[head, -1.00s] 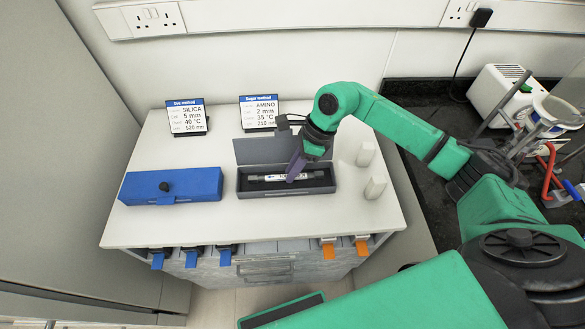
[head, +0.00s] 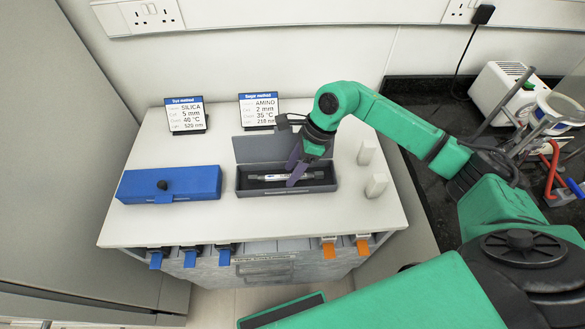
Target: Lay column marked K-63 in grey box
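The open grey box (head: 245,190) stands on the white worktop, its lid (head: 266,148) raised at the back. A dark column with a white label (head: 275,178) lies lengthwise in it; the marking is too small to read. My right gripper (head: 293,174) reaches down into the box at the column's right part. Its purple fingers show spread apart, and the column rests on the box floor. Whether a finger still touches the column I cannot tell. My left gripper is not in view.
A closed blue box (head: 190,184) with a black knob stands left of the grey box. Two method signs (head: 186,117) (head: 260,110) stand behind. Two small white blocks (head: 376,185) (head: 366,152) stand to the right. Blue and orange clips (head: 329,249) hang at the front edge.

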